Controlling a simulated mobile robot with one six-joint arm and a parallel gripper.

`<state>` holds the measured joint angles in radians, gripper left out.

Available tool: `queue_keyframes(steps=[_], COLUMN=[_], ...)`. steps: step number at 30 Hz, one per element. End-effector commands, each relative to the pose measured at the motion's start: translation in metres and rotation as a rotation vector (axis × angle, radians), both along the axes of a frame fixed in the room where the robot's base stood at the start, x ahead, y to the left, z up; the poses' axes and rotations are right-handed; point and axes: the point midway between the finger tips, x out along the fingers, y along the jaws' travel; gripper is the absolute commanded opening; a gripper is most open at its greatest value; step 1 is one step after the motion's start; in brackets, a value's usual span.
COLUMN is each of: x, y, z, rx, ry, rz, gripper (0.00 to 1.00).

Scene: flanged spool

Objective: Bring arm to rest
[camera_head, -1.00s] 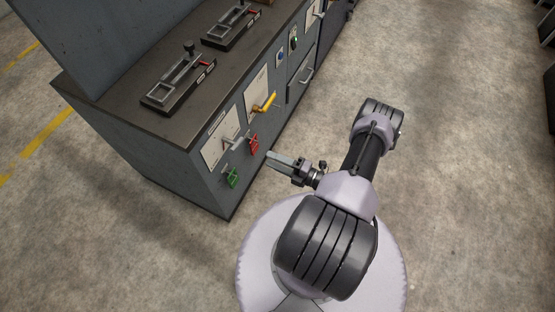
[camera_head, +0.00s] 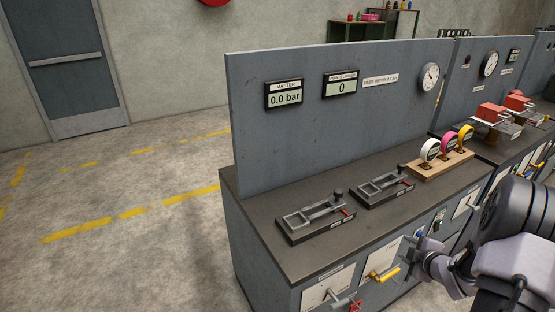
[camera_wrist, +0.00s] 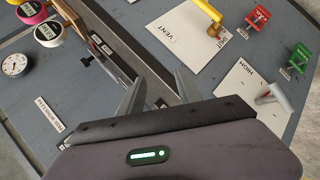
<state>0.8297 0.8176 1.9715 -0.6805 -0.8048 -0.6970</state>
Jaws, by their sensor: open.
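My gripper (camera_wrist: 158,88) shows in the wrist view with its two grey fingers apart and nothing held between them. The front of the grey bench lies beyond the fingertips. In the head view my gripper (camera_head: 417,243) is at the lower right, in front of the bench's front face, and partly blurs into the background. My arm runs from it to the right edge. I cannot tell the gap between the fingers and the bench.
The bench (camera_head: 262,237) carries two clamp fixtures (camera_head: 315,216), (camera_head: 383,187) and a wooden stand (camera_head: 443,165) with white, pink and yellow round gauges. A yellow handle (camera_head: 384,274) sticks out of its front. The floor (camera_head: 150,250) left of the bench is clear.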

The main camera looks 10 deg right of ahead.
Motion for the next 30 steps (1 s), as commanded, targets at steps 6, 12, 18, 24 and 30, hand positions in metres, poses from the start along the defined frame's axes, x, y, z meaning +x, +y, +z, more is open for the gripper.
queue_keyframes(steps=[6,12,18,24,30], x=[-0.018,-0.137,-0.231,-0.251,-0.25], y=[0.113,0.271,0.366,0.383,0.383], z=[0.189,0.248,0.249,0.248,0.248], rx=[0.343,0.863,1.179,1.237,1.235], ry=[0.011,0.101,0.295,0.353,0.35], rz=[-0.53,-0.862,-0.995,-1.023,-1.022], gripper=[0.41,0.41,0.41,0.41,0.41])
